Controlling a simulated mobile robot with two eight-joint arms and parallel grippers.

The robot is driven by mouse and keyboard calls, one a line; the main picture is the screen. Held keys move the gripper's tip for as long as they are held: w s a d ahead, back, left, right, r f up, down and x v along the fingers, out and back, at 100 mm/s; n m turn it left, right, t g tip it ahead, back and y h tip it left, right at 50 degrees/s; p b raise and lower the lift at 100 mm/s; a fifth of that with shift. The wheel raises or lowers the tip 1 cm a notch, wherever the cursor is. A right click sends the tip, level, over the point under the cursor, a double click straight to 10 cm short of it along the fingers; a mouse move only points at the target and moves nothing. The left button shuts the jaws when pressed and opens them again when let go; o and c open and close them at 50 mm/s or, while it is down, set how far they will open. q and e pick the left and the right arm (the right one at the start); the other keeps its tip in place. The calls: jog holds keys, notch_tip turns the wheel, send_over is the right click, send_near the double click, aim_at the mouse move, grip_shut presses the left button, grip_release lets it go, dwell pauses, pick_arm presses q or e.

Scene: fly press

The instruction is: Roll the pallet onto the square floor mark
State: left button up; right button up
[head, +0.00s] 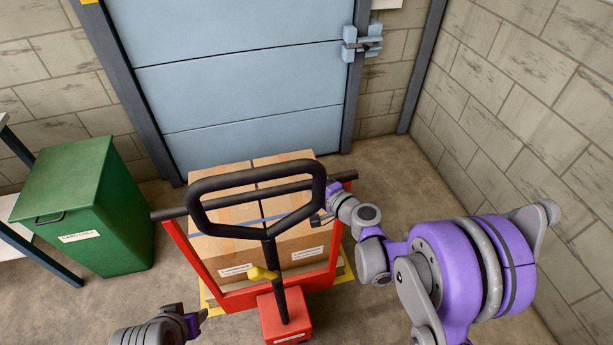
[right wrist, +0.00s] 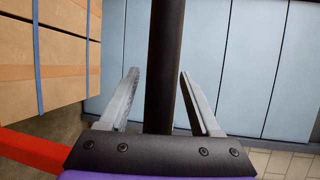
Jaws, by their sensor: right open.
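The pallet load is a stack of cardboard boxes (head: 240,245) with a blue strap, on a red pallet truck (head: 190,262). The truck has a black loop handle (head: 230,183) and a black crossbar. My right gripper (head: 322,217) is at the right side of the loop. In the right wrist view its two jaws (right wrist: 158,100) are open, with a black bar (right wrist: 165,60) between them and a gap on each side. My left gripper (head: 198,318) is low, left of the truck's red base, apart from it; its jaws are unclear. Yellow edging (head: 343,272) shows under the load; I cannot tell whether it is the floor mark.
A green bin (head: 90,205) stands left of the truck, beside a shelf with dark posts. A blue shutter door (head: 240,85) is behind the load. A block wall (head: 530,110) closes the right side. Bare floor shows between truck and right wall.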

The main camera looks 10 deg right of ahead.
jog(key=shift+w, duration=0.1)
grip_shut()
dwell(0.3)
dwell(1.1)
